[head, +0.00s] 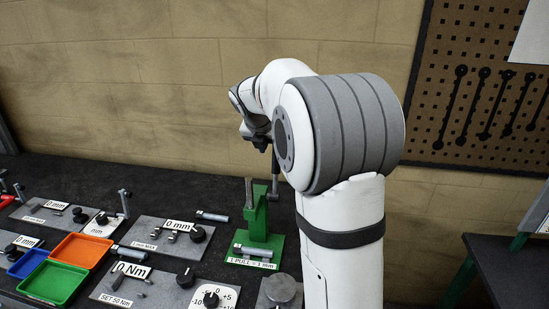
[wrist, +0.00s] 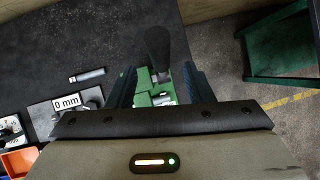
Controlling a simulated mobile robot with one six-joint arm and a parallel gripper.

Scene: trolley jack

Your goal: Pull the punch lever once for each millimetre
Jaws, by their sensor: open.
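The green punch press (head: 259,222) stands on a plate near the back of the bench, with a label (head: 250,263) reading "1 PULL = 1 mm". A grey rod (head: 275,168), seemingly its lever, rises towards my gripper (head: 262,138), which is partly hidden by my arm. In the wrist view, my gripper (wrist: 160,72) is open above the press (wrist: 150,86). A dark rounded shape (wrist: 155,45), probably the lever's handle, shows between the two fingers. I cannot tell whether the fingers touch it. A card (head: 180,226) reading "0 mm" stands on the station left of the press.
Orange (head: 81,250) and green (head: 53,283) trays lie at the left front. A "0 Nm" station (head: 131,270) and a dial plate (head: 212,298) stand in front. A loose metal pin (head: 212,216) lies left of the press. The brick wall is close behind.

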